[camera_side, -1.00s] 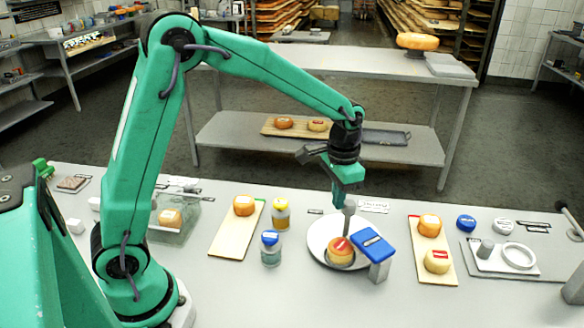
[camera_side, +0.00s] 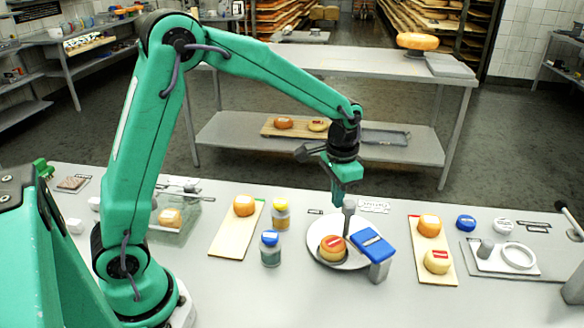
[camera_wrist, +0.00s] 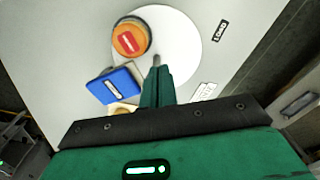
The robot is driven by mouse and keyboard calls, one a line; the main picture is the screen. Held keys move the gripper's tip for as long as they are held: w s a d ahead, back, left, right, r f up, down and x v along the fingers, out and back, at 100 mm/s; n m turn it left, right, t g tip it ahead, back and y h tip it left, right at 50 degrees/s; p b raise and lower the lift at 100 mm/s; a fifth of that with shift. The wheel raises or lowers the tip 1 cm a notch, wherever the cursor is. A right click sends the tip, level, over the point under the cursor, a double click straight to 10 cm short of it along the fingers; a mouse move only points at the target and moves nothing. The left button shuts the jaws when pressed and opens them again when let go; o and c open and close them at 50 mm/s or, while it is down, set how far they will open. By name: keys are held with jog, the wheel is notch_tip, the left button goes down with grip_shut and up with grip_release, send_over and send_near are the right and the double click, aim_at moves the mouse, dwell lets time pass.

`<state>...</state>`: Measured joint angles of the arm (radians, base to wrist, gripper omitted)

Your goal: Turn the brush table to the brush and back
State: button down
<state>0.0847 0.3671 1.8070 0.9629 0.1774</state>
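The brush table is a round white turntable (camera_side: 318,252) on the bench, also large in the wrist view (camera_wrist: 185,35). An orange cheese wheel with a red label (camera_side: 332,249) sits on its front left part; it shows in the wrist view (camera_wrist: 131,38). A blue brush (camera_side: 373,245) on a grey post stands over the table's right edge; its blue top shows in the wrist view (camera_wrist: 116,86). A thin grey peg (camera_side: 349,208) rises from the table's back right. My gripper (camera_side: 345,199) points down at the peg's top, its fingers close together around it.
A board with two cheeses (camera_side: 433,275) lies right of the brush. Two jars (camera_side: 271,247) and another board with a cheese (camera_side: 225,240) stand to the left. A blue lid (camera_side: 466,223) and a tray with a white ring (camera_side: 500,270) are farther right.

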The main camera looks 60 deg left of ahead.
jog(key=shift+s+a, duration=0.2)
notch_tip(320, 180, up, 6)
dwell(0.9)
jog(key=d, duration=0.2)
jog(key=r, duration=0.1)
jog(key=shift+s+d, duration=0.25)
jog(key=shift+d, duration=0.15)
jog(key=shift+f, duration=0.15)
notch_tip(320, 180, down, 7)
dwell(0.7)
